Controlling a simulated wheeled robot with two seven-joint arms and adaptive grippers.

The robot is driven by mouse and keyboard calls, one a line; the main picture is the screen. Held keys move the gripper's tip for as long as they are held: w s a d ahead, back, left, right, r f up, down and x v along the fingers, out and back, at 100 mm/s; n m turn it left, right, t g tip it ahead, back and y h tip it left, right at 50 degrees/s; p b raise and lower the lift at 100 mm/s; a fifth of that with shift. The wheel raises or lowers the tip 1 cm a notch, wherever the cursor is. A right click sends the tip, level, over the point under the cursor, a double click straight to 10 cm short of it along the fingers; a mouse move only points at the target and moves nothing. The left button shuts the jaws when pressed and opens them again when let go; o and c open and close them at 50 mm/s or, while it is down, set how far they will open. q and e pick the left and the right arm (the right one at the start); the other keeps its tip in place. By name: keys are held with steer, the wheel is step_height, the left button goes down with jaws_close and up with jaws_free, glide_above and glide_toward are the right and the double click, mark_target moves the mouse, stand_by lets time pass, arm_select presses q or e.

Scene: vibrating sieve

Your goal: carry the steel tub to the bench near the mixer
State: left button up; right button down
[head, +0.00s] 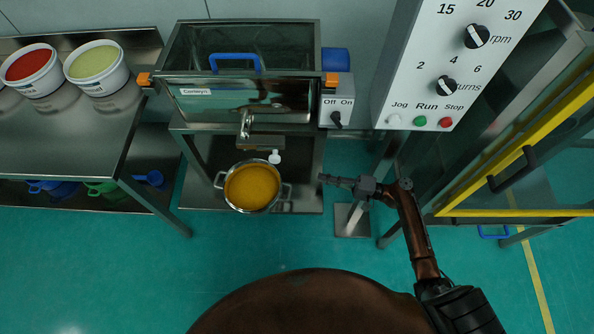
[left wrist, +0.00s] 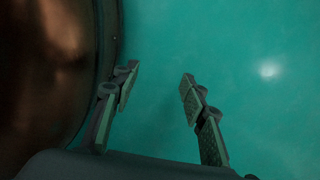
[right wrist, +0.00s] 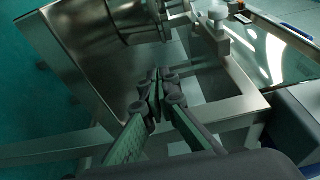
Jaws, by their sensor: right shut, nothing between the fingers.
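The steel tub (head: 279,202) is round with side handles and holds orange-yellow material. It stands upright on the low shelf under the sieve's outlet in the head view. A curved steel wall at the top of the right wrist view (right wrist: 105,22) looks like its side. My right gripper (head: 324,178) is shut and empty, to the right of the tub and apart from it. Its closed fingers also show in the right wrist view (right wrist: 158,82). My left gripper (left wrist: 160,78) is open and empty over bare floor, outside the head view. The mixer cannot be told for certain.
The glass-sided sieve box (head: 185,77) with orange clamps stands above the tub. A steel bench (head: 68,135) at left bears red and pale green pails. A control panel (head: 425,75) and a yellow-barred frame (head: 520,145) stand right. The green floor in front is clear.

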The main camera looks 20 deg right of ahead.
steer(key=shift+w+a+r, duration=0.1)
steer(key=shift+w+a, duration=0.1)
steer(key=shift+a, duration=0.3)
steer(key=b, duration=0.1)
glide_toward(276, 175)
steer(key=w, duration=0.4)
steer(key=shift+w+a+f, duration=0.15)
steer(key=shift+a+f, duration=0.1)
steer(key=shift+a, duration=0.1)
steer(key=a, duration=0.3)
steer(key=shift+s+a, duration=0.1)
steer(key=shift+s, duration=0.25)
arm_select(q)
steer(key=w, duration=0.2)
steer(key=shift+w+d+r, duration=0.15)
steer(key=shift+w+r, duration=0.15)
steer(key=shift+r, duration=0.1)
arm_select(e)
steer(key=shift+a, duration=0.4)
steer(key=shift+s, duration=0.1)
steer(key=shift+s+a, duration=0.2)
steer(key=shift+a, duration=0.95)
arm_select(q)
steer(key=shift+s+f, duration=0.15)
steer(key=shift+s, duration=0.3)
